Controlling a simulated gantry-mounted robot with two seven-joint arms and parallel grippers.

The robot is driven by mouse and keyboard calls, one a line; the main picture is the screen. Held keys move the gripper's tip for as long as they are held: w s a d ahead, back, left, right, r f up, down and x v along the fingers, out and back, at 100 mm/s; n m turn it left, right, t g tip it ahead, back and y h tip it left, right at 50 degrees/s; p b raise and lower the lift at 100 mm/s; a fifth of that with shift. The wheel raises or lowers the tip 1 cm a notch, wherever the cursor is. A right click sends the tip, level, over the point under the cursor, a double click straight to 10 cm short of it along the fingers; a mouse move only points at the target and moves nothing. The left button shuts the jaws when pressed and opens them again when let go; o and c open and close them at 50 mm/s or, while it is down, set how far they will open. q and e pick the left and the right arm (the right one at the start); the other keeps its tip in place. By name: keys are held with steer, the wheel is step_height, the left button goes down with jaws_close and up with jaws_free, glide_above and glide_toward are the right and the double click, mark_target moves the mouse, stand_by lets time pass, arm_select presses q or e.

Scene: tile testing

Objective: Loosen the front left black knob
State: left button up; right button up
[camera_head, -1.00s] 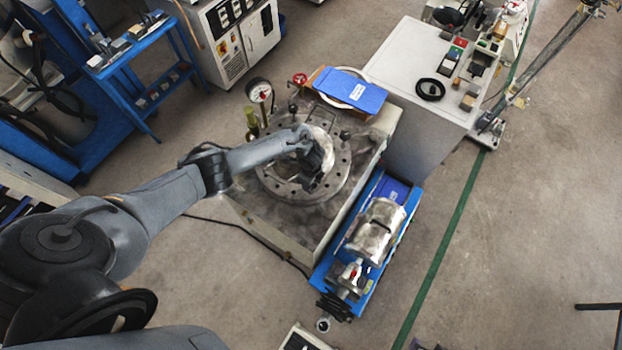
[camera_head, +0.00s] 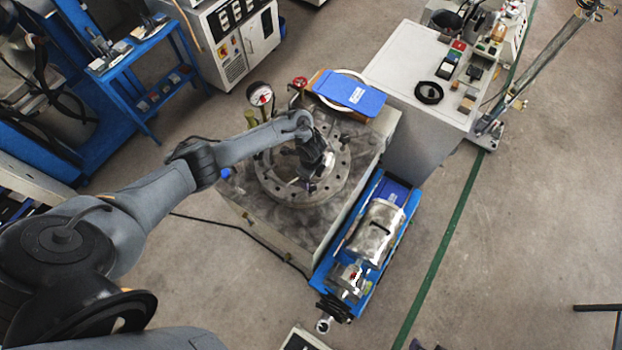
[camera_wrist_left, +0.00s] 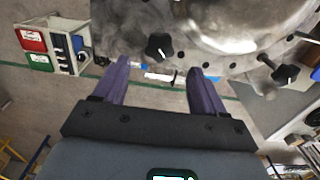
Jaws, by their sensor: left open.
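The round metal flange plate (camera_head: 335,185) of the test machine, with holes around its rim, stands in the middle of the head view. My left gripper (camera_head: 308,187) is over it, pointing down. In the left wrist view, a black star-shaped knob (camera_wrist_left: 159,46) sits at the plate's edge, just beyond and between the two open purple fingertips (camera_wrist_left: 158,68). The fingers appear apart from it and hold nothing. A second black knob (camera_wrist_left: 285,73) on a bolt is at the right. My arm and gripper hide part of the plate in the head view. My right gripper is not seen.
A pressure gauge (camera_head: 259,94) and a red valve wheel (camera_head: 300,82) stand behind the plate. A blue folder (camera_head: 349,92) lies at the machine's back corner. A blue-based motor unit (camera_head: 374,235) is beside the machine at right. A grey cabinet (camera_head: 420,120) stands behind right.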

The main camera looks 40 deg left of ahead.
arm_select(q)
steer(key=shift+r, duration=1.8)
